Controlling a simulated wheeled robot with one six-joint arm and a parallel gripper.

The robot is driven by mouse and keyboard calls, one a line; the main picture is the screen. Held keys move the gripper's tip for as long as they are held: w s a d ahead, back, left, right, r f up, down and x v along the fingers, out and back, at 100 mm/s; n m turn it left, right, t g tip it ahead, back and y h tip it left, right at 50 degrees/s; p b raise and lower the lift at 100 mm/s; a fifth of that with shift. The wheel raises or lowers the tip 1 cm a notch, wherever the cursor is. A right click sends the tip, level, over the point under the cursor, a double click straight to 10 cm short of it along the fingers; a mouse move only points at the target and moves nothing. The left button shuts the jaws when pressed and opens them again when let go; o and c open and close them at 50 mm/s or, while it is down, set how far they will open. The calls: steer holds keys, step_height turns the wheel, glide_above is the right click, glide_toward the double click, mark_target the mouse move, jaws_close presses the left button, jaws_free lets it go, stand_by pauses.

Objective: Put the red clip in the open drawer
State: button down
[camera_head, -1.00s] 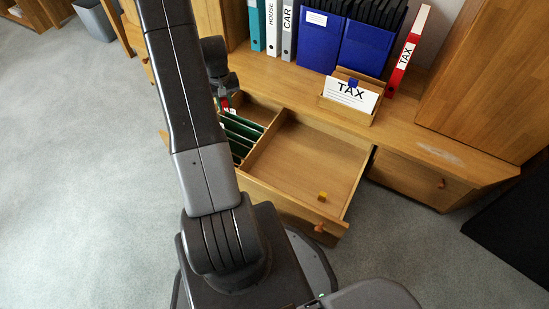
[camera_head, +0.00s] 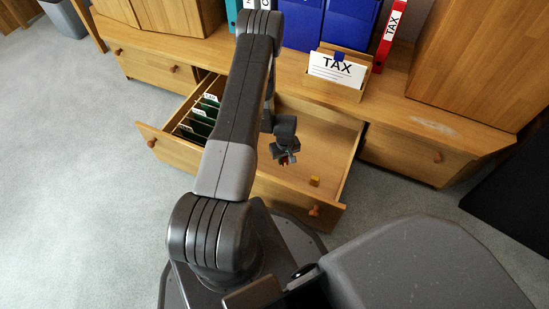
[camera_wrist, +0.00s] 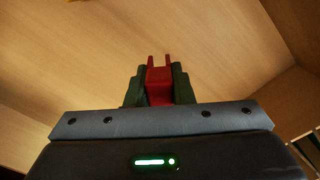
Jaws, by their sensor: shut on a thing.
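The red clip (camera_wrist: 159,84) is between the two dark fingers of my gripper (camera_wrist: 159,90) in the wrist view, with its two prongs pointing away from the jaws. My gripper (camera_head: 287,158) is shut on it. In the head view the gripper hangs over the right compartment of the open drawer (camera_head: 327,150), and only a little of the clip shows there. I cannot tell its exact height above the drawer floor. In the wrist view bare wooden drawer floor (camera_wrist: 85,45) lies beyond the clip.
A small yellow block (camera_head: 314,181) lies near the drawer's front right. Green hanging files (camera_head: 197,128) fill the left compartment. A card holder with a TAX card (camera_head: 337,68) and blue binders (camera_head: 350,40) stand on the cabinet top behind.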

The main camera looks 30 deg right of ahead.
mark_target(283, 173)
step_height(283, 173, down, 8)
steer(key=b, duration=0.2)
steer(key=shift+f+b, duration=0.2)
steer(key=shift+b, duration=0.1)
steer(key=shift+f, duration=0.15)
steer(key=c, duration=1.3)
jaws_free()
steer(key=shift+o, duration=0.2)
step_height(283, 173, up, 12)
steer(key=p, duration=0.4)
steer(key=shift+r, duration=0.2)
steer(key=shift+o, duration=0.3)
